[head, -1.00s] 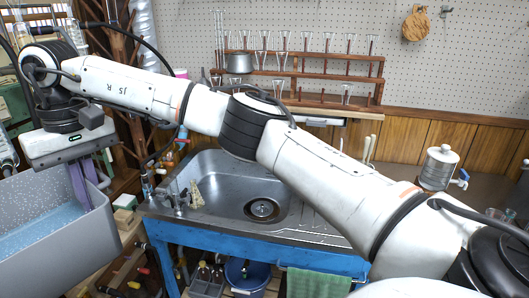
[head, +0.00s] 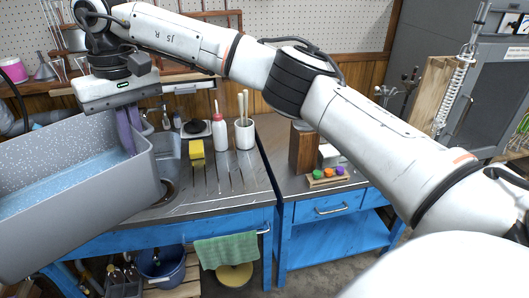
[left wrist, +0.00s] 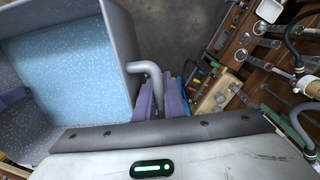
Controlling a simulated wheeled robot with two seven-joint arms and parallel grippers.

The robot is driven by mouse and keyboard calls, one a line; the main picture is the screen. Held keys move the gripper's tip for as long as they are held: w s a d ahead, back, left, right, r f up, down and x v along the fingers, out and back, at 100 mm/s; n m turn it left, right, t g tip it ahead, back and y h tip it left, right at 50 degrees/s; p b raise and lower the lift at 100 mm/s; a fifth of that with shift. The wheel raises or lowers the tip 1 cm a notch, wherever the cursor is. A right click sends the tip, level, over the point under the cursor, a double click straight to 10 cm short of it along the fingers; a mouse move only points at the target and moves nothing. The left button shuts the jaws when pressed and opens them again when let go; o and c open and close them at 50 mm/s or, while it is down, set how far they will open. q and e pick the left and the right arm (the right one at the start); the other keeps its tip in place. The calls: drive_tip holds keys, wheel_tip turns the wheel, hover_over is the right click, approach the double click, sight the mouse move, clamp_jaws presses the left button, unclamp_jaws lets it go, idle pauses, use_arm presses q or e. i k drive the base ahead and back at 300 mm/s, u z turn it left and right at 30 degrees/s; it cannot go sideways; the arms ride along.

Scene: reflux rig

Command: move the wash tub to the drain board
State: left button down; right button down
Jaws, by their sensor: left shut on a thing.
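The wash tub (head: 110,205) is a large grey speckled box at the left of the head view, light blue inside; I cannot tell whether that is water. My left gripper (head: 128,138) is shut on its grey handle (left wrist: 154,72), with purple fingers (left wrist: 162,102) around it in the left wrist view. The tub is held up in front of the sink and hides most of it. The drain board (head: 237,190), ribbed metal, lies right of the tub.
A yellow block (head: 196,153), a white squeeze bottle (head: 220,138) and a white pot (head: 244,136) with sticks stand at the drain board's back. Its front is bare. A green towel (head: 227,250) hangs below. A lower counter (head: 285,165) stands to the right.

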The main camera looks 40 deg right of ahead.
sight(229, 177)
drive_tip(key=z, duration=1)
drive_tip(key=i, duration=1)
